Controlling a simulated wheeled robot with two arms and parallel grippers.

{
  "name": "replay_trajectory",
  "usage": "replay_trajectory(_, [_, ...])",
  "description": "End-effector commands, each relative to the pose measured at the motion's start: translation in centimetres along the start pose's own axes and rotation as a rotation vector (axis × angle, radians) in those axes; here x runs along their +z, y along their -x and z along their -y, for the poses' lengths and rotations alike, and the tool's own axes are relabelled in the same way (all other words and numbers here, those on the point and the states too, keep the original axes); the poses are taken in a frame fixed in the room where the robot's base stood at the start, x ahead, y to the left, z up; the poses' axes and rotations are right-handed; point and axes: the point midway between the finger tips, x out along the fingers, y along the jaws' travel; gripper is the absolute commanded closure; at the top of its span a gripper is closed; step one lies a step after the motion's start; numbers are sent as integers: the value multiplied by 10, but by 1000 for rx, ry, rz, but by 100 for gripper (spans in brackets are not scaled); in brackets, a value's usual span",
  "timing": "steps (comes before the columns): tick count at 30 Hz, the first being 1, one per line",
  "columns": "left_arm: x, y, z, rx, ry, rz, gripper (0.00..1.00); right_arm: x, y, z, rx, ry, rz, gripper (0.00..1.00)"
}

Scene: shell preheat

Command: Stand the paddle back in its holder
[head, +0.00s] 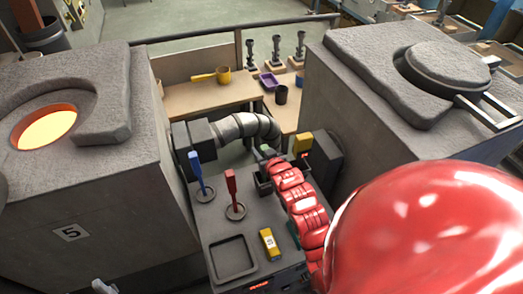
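A blue paddle (197,172) stands upright in a ring holder on the dark bench. A red paddle (231,186) stands upright in a second ring holder (236,212) just right of it. My red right arm reaches in from the lower right along the bench's right side. Its dark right gripper (263,172) is at the back of the bench, right of both paddles and apart from them. A small green piece (266,151) shows at the gripper. I cannot tell whether it is held, nor whether the fingers are open. My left gripper is not in view.
A furnace (75,190) with a glowing opening stands left, and a lidded furnace (345,85) stands right. A grey duct (240,127) runs behind the bench. A square tray (233,258) and a yellow device (270,243) are at the bench front. Little room is free beside my arm.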

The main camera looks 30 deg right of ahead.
Motion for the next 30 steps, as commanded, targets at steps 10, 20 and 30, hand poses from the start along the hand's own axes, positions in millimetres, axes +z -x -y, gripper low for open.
replay_trajectory(10, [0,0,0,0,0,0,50,0,0,0,0,0,0,35])
replay_trajectory(20, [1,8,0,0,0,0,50,1,21,-1,2,0,0,35])
replay_trajectory(30, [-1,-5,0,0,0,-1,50,-6,92,-1,4,-3,7,35])
